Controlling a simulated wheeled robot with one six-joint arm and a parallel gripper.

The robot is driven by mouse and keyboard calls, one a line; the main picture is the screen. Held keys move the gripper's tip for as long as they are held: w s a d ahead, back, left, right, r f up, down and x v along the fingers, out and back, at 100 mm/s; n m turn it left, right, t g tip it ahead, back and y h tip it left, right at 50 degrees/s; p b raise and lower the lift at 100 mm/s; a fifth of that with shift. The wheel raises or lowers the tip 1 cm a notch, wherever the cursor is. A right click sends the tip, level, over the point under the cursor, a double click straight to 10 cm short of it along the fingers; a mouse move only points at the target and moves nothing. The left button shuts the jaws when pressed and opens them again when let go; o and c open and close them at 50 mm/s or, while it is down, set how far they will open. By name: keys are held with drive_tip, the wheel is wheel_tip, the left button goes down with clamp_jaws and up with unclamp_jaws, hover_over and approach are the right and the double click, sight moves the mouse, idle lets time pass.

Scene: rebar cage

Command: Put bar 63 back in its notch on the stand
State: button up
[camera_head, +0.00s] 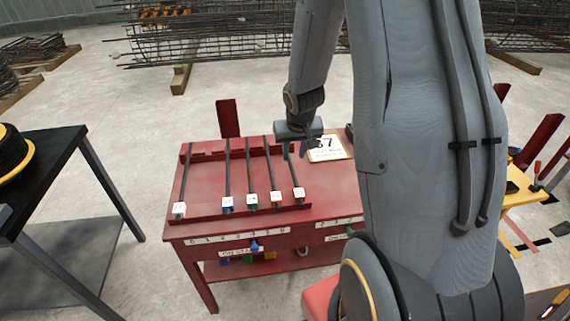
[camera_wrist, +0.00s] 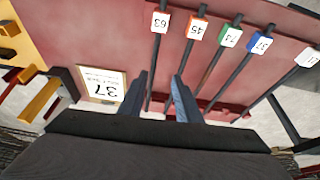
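Bar 63 (camera_wrist: 153,70) is a thin dark rod with a white tag (camera_wrist: 160,22) reading 63, leftmost of the bars in the wrist view. In the head view it is the rightmost bar (camera_head: 281,170) on the red stand (camera_head: 205,235), with its tag end near the front rail. My gripper (camera_wrist: 160,76) has its fingers apart, and the bar's far part runs between them in the wrist view. I see no finger touching it. In the head view my gripper (camera_head: 296,151) is over the bar's far end. I cannot tell whether the bar sits in a notch.
Tagged bars 45 (camera_wrist: 197,27), 73 (camera_wrist: 230,37) and 37 (camera_wrist: 261,45) lie alongside, close together; another bar (camera_head: 184,175) lies farther left after a wider gap. A black table (camera_head: 60,150) is at left.

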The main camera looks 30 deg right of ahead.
drive_tip(key=s+a+r+n+g, duration=0.1)
drive_tip(key=s+a+r, duration=0.4)
drive_tip(key=s+a, duration=0.2)
drive_tip(key=s+a+r+n+g+y, duration=0.1)
drive_tip(key=s+a+r, duration=0.4)
drive_tip(key=s+a, duration=0.2)
drive_tip(key=s, duration=0.2)
drive_tip(key=shift+s+n, duration=0.4)
drive_tip(key=shift+g, duration=0.3)
wheel_tip(320, 180, down, 5)
drive_tip(key=b, duration=0.5)
drive_tip(key=shift+f, duration=0.2)
